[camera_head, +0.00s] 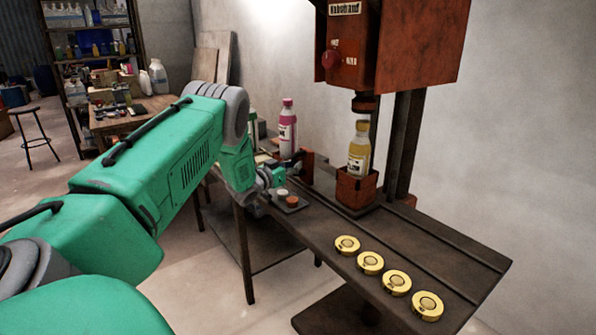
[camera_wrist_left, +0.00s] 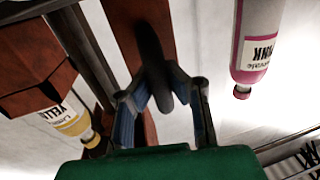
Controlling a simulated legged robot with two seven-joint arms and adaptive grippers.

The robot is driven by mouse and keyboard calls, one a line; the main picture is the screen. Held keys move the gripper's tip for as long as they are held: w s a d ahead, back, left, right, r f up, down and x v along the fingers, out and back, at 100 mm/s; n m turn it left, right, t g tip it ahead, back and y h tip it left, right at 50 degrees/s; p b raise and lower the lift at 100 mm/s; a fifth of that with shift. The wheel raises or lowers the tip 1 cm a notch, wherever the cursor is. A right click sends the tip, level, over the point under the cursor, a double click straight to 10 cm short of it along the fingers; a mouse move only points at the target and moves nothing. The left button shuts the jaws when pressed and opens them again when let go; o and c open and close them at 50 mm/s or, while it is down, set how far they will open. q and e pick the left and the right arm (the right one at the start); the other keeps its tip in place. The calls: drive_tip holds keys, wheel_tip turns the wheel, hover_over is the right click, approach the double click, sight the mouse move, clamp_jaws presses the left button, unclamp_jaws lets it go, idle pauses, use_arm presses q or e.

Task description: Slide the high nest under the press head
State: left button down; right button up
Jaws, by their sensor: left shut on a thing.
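The press head (camera_head: 365,100) hangs below a rust-red housing. Under it a rust-red nest (camera_head: 352,190) holds an upright yellow bottle (camera_head: 359,148). Another rust-red block (camera_head: 306,165), perhaps the other nest, stands farther left on the bench beside a pink bottle (camera_head: 288,125). I cannot tell which is the high nest. My left gripper (camera_wrist_left: 160,88) is shut on a dark handle (camera_wrist_left: 151,50) in front of a rust-red part (camera_wrist_left: 126,18). In the left wrist view the yellow bottle (camera_wrist_left: 68,120) is at left and the pink bottle (camera_wrist_left: 256,45) at right. My right gripper is out of view.
Several yellow discs (camera_head: 370,263) lie along the front of the dark bench (camera_head: 455,262). A small plate (camera_head: 291,205) with a white and an orange cap sits beside my left gripper. A dark upright (camera_head: 404,145) stands behind the nest. Shelves (camera_head: 90,45) stand far back left.

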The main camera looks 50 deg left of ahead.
use_arm(q)
drive_tip(key=shift+a+r, duration=0.25)
drive_tip(key=shift+a, duration=0.1)
drive_tip(key=c, duration=1.5)
unclamp_jaws()
drive_tip(key=shift+s+a, duration=0.1)
drive_tip(key=shift+s, duration=0.1)
drive_tip(key=shift+a+f, duration=0.1)
drive_tip(key=shift+f, duration=0.15)
drive_tip(key=s, duration=0.8)
drive_tip(key=s+d, duration=0.1)
drive_tip(key=s, duration=0.3)
drive_tip(key=shift+f, duration=0.1)
drive_tip(key=shift+d, duration=0.2)
drive_tip(key=shift+a, duration=0.1)
